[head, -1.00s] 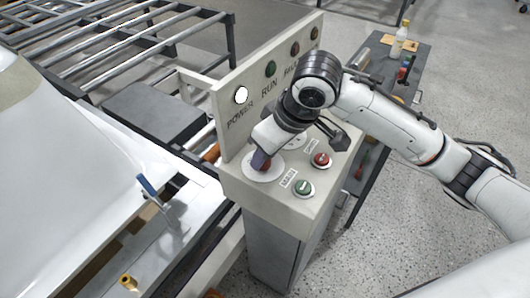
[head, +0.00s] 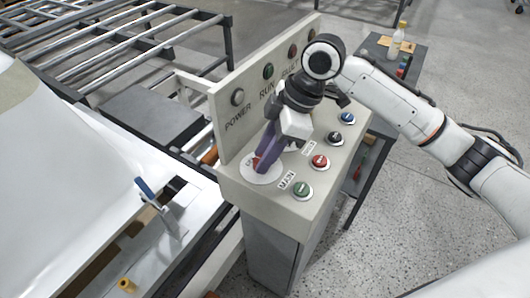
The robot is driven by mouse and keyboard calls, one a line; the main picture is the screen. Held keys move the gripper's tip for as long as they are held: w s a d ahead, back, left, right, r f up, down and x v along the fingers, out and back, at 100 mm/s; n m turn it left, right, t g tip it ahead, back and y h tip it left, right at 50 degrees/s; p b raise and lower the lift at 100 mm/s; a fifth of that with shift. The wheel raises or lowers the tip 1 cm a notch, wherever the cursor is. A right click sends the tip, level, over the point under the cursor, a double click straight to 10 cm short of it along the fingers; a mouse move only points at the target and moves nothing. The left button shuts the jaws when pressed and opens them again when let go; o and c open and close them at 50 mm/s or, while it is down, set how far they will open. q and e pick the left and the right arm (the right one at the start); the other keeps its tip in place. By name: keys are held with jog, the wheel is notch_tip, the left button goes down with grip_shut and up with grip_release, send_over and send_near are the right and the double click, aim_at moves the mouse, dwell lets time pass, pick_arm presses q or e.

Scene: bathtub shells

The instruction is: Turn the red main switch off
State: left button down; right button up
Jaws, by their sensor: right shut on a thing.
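The red main switch (head: 256,161) sits on a round white plate (head: 258,178) at the left end of the sloped panel of the grey control console (head: 325,190). My right gripper (head: 264,163) reaches down from the upper right, with its purple fingers shut on the switch. The fingers hide most of the switch, so its exact angle is hard to see. The POWER lamp (head: 238,97) on the upright panel is grey and unlit. My left gripper is not in view.
A green button (head: 302,190), a red button (head: 319,162) and a blue button (head: 347,118) line the panel close to my gripper. A workbench (head: 380,130) with a bottle (head: 398,36) stands behind. A large white shell (head: 60,190) lies left, near a roller conveyor (head: 130,40).

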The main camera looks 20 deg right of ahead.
jog(key=shift+w+r+n, duration=0.1)
jog(key=shift+n, duration=0.3)
jog(key=o, duration=1.1)
jog(key=shift+c, duration=0.2)
jog(key=v, duration=1)
jog(key=shift+d, duration=0.1)
